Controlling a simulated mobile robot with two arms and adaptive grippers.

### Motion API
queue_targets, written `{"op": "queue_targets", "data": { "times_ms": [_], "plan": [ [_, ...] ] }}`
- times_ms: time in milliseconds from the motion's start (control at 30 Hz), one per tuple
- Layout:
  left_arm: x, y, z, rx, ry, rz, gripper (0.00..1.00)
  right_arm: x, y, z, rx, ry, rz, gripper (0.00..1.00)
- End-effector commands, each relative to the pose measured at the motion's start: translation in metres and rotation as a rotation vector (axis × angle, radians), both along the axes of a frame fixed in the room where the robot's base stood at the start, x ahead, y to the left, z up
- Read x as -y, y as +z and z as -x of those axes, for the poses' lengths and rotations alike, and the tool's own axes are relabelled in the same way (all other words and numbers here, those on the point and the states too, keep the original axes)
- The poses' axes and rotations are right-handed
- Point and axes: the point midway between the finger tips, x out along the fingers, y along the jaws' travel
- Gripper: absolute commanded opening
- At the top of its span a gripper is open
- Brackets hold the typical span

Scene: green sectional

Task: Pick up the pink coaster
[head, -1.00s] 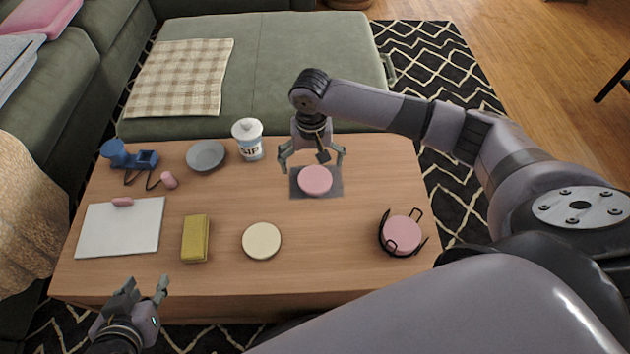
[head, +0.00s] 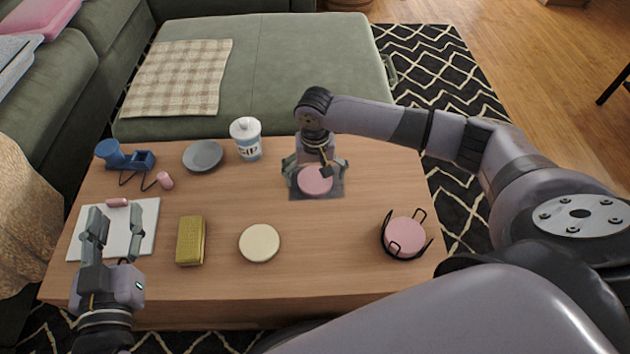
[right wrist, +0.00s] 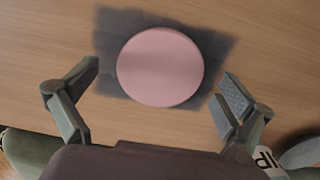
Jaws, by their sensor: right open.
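A round pink coaster (head: 314,181) lies on a dark grey square mat (head: 334,191) on the wooden table. My right gripper (head: 316,177) is low over it, open, with one finger at each side. In the right wrist view the pink coaster (right wrist: 160,66) lies just ahead of the spread fingers, apart from both. Another pink disc (head: 404,236) sits in a black wire holder (head: 382,238) at the table's front right. My left gripper (head: 97,224) is open and empty, over the white board (head: 144,220) at the left.
A cream disc (head: 259,243) and a yellow block (head: 190,241) lie at the front. The table right of the mat is clear.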

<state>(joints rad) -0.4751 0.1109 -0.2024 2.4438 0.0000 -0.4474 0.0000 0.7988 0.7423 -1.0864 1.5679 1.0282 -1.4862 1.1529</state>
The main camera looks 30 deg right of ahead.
Motion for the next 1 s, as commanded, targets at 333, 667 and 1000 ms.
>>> {"op": "queue_targets", "data": {
  "times_ms": [333,667,1000],
  "plan": [
    [0.0000,0.0002,0.0000,0.000,0.000,0.000,0.40,-0.0002,0.0002,-0.0001,0.000,0.000,0.000,0.88],
    [0.0001,0.0001,0.0001,-0.001,0.000,0.000,0.40,-0.0002,0.0003,-0.0001,0.000,0.000,-0.001,0.66],
    [0.0001,0.0000,0.0001,-0.001,0.000,0.000,0.40,-0.0002,0.0002,-0.0001,0.000,0.000,-0.001,0.43]
  ]
}}
